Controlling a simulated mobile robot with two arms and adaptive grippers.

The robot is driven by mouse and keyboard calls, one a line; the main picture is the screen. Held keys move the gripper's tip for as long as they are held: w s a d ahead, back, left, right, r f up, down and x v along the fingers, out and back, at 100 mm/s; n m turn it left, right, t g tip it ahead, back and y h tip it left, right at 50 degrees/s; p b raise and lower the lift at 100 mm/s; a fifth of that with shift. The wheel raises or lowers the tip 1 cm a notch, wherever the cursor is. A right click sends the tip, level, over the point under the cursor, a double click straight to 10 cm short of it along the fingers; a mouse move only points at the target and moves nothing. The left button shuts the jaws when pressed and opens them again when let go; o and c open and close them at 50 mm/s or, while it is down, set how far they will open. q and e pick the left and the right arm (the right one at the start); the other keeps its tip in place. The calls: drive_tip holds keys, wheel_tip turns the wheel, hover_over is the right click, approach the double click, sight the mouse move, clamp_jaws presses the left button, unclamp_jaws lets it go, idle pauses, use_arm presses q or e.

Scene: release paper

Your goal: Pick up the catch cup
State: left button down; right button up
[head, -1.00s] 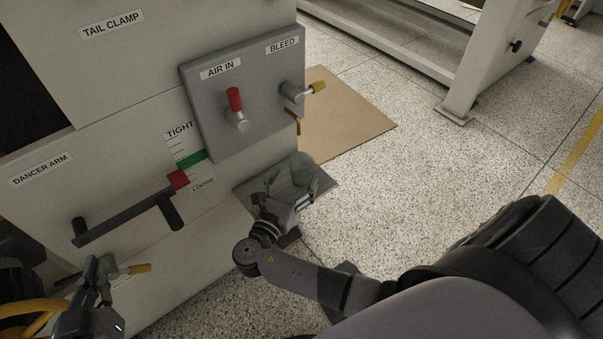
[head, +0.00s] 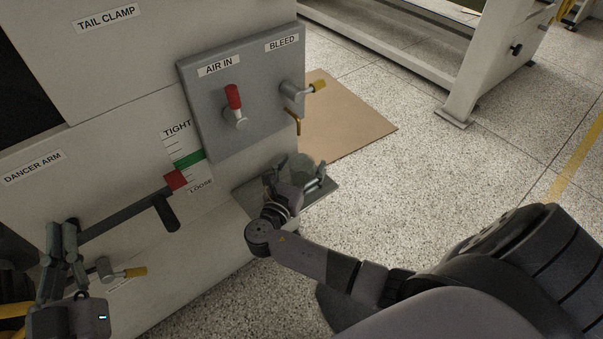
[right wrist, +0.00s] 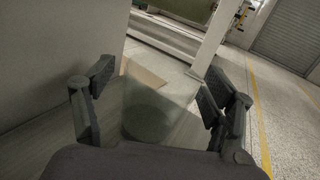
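The catch cup (head: 301,163) is a see-through, greyish cup standing on a small shelf (head: 325,194) at the machine's lower right corner. My right gripper (head: 299,176) is at the cup, with a finger to either side of it; its body hides the cup's lower part. In the right wrist view the cup (right wrist: 147,116) stands between the two open fingers, with gaps visible on both sides. My left gripper (head: 63,230) is at the lower left, in front of the machine near the dancer arm.
The grey panel (head: 205,115) above the shelf carries a red-handled AIR IN valve (head: 234,100) and a yellow-handled BLEED valve (head: 300,90). A bent brass pipe (head: 297,123) hangs above the cup. A yellow-handled valve (head: 125,272) is beside my left gripper. Right floor is open.

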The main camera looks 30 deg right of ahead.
drive_tip(key=c, duration=1.2)
